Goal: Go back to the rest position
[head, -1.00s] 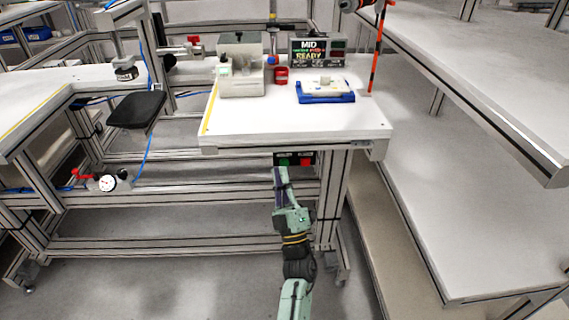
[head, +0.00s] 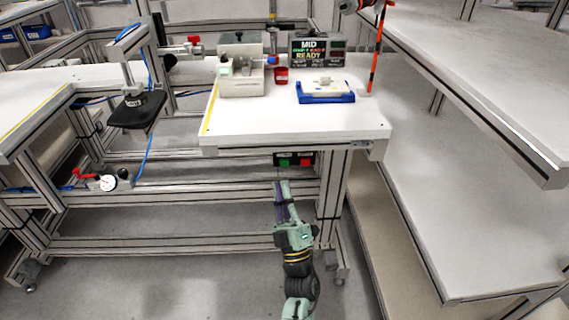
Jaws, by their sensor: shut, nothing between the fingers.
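My gripper (head: 281,188) is in the lower middle of the head view, at the far end of my green and black arm. It is shut and holds nothing. It is in front of the white table and lower than its top. A small button box (head: 294,161) with a green and a red button hangs under the table's front edge. The gripper's tip is just below the box in the picture, with a small visible gap.
At left, a press head (head: 132,97) meets a black pad (head: 140,112). A long shelf (head: 480,90) flanks the right.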

